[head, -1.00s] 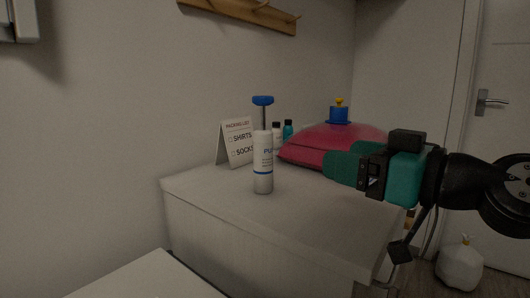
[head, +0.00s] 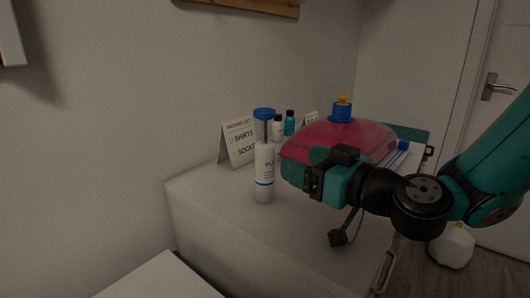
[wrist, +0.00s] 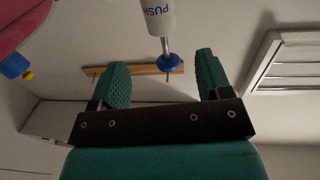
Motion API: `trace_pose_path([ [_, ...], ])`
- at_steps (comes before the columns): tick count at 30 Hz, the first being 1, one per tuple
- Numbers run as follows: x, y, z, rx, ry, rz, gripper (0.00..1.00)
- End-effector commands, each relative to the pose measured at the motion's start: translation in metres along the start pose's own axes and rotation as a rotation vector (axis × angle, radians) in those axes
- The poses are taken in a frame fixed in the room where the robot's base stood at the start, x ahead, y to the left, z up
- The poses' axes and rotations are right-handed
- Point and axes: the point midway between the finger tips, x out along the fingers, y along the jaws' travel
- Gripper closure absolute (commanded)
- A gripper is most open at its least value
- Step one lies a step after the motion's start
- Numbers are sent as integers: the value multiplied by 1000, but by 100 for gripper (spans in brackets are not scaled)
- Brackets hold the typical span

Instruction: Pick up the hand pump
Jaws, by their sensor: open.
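The hand pump (head: 264,172) is a white cylinder with a blue ring, a thin rod and a blue knob on top. It stands upright near the front left of the cabinet top in the head view. In the wrist view, the pump (wrist: 158,14) shows upside down, its blue knob toward the space between the fingers. My gripper (wrist: 158,75) is open and empty, with two teal fingers apart. In the head view, my gripper (head: 286,170) is just right of the pump. Whether a finger touches it cannot be told.
A red pouch (head: 335,138) lies behind my gripper, with a blue and yellow object (head: 342,109) on top. A packing list card (head: 238,143) and small bottles (head: 289,123) stand behind the pump. The cabinet top (head: 215,188) is clear to the pump's left.

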Motion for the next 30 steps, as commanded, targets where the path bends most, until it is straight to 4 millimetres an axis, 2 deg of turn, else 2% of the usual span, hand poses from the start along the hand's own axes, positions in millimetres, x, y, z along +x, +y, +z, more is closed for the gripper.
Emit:
trace_pose_path([
  [1,11,-2,-6,2,-4,-6,29],
  [6,37,-2,-4,2,-2,-4,29],
  [14,52,-2,-2,1,-1,-3,29],
  [24,91,-2,-5,1,-2,-4,29],
  [30,99,-2,0,0,0,-3,29],
])
